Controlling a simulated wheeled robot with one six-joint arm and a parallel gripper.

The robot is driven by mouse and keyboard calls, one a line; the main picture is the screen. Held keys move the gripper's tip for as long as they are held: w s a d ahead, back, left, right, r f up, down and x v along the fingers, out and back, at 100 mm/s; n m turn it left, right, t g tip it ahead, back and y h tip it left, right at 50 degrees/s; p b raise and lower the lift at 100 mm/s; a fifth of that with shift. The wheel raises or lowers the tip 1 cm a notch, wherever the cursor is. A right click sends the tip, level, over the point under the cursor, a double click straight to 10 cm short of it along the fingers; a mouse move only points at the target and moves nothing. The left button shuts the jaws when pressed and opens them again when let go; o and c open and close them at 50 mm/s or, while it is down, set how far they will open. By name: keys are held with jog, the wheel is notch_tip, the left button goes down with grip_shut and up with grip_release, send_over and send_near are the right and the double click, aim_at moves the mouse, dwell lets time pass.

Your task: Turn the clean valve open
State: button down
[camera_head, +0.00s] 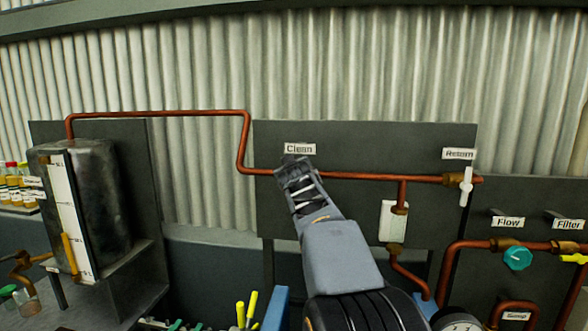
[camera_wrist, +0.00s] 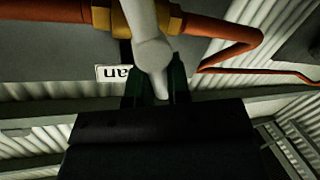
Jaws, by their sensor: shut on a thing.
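The clean valve's white handle (camera_wrist: 150,50) shows in the wrist view, in front of a brass fitting (camera_wrist: 97,18) on the copper pipe. In that picture it points across the pipe's line. My gripper (camera_wrist: 155,86) is shut on the handle's lower end, one dark finger on each side. In the head view my gripper (camera_head: 296,176) is at the pipe just below the "Clean" label (camera_head: 300,148), and it hides the valve there. The same label shows partly and upside down in the wrist view (camera_wrist: 113,73).
The return valve's white handle (camera_head: 466,186) hangs down at the right under its "Return" label (camera_head: 459,154). Below it are a teal flow valve (camera_head: 517,258) and a yellow filter valve (camera_head: 574,258). A metal tank (camera_head: 98,205) stands at the left. Yellow-handled tools (camera_head: 247,308) are low in the middle.

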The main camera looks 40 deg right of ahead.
jog(key=n, duration=0.2)
jog(key=n+g, duration=0.1)
jog(key=shift+w+a+f, duration=0.3)
jog(key=shift+w+a, duration=0.05)
jog(key=shift+a, duration=0.05)
jog(key=shift+w+a+f+n+g+h+b, duration=0.1)
jog(key=shift+f+n+g+h+b, duration=0.3)
jog(key=shift+n, duration=0.8)
jog(key=shift+w+a+f+n+g+h+b, duration=0.15)
jog(key=shift+f+n+g, duration=0.25)
jog(key=shift+n, duration=0.8)
jog(key=shift+w+a+f+n+g+h+b, duration=0.15)
jog(key=shift+f+n+g+h, duration=0.3)
jog(key=shift+n, duration=0.75)
jog(key=shift+s, duration=0.1)
jog(key=c, duration=1.1)
grip_release()
